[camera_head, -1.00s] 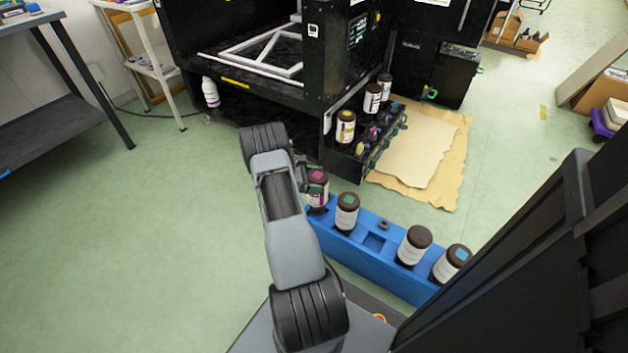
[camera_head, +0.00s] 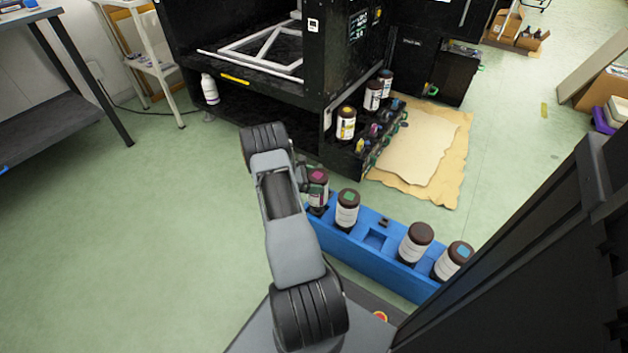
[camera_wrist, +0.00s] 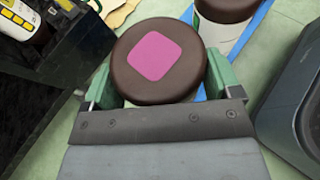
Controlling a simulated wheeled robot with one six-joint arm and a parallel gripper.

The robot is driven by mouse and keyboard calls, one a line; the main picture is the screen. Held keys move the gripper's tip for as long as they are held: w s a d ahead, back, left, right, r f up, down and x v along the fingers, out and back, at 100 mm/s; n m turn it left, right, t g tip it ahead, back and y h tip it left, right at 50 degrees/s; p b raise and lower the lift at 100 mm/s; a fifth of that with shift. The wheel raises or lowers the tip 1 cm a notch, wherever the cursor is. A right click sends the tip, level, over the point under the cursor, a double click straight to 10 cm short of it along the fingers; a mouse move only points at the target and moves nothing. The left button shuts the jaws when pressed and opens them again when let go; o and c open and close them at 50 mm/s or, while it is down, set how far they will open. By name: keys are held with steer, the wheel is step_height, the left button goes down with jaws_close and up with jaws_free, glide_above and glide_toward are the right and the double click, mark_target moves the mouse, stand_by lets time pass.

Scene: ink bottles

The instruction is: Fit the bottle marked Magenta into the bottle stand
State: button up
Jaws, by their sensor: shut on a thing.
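The Magenta bottle (camera_head: 318,188) has a dark brown cap with a magenta square and a pale label. It is upright at the left end of the blue rack (camera_head: 338,246). My gripper (camera_wrist: 157,84) is shut on it, with one green finger at each side just below the cap in the wrist view, where the cap (camera_wrist: 158,58) fills the middle. In the head view my arm hides most of the gripper. I cannot tell whether the bottle's base is seated or lifted. A black stand (camera_head: 345,164) beside the large black machine holds several bottles, one with yellow markings (camera_head: 345,124).
A green-marked bottle (camera_head: 347,210) stands close right of the Magenta one. Two more bottles, one plain-capped (camera_head: 415,243) and one blue-marked (camera_head: 453,262), stand farther along the rack. An empty square slot (camera_head: 376,239) lies between. Brown sheets (camera_head: 440,160) lie beyond; the left floor is clear.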

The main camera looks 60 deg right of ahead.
steer(key=shift+f, duration=0.15)
steer(key=shift+f+b, duration=0.65)
steer(key=shift+f, duration=0.25)
steer(key=shift+f+b, duration=0.3)
steer(key=shift+b, duration=0.05)
steer(key=o, duration=1.4)
steer(key=p+v, duration=0.4)
steer(key=v, duration=0.9)
steer(key=shift+w+a, duration=0.2)
steer(key=shift+w, duration=0.15)
steer(key=shift+r, duration=0.3)
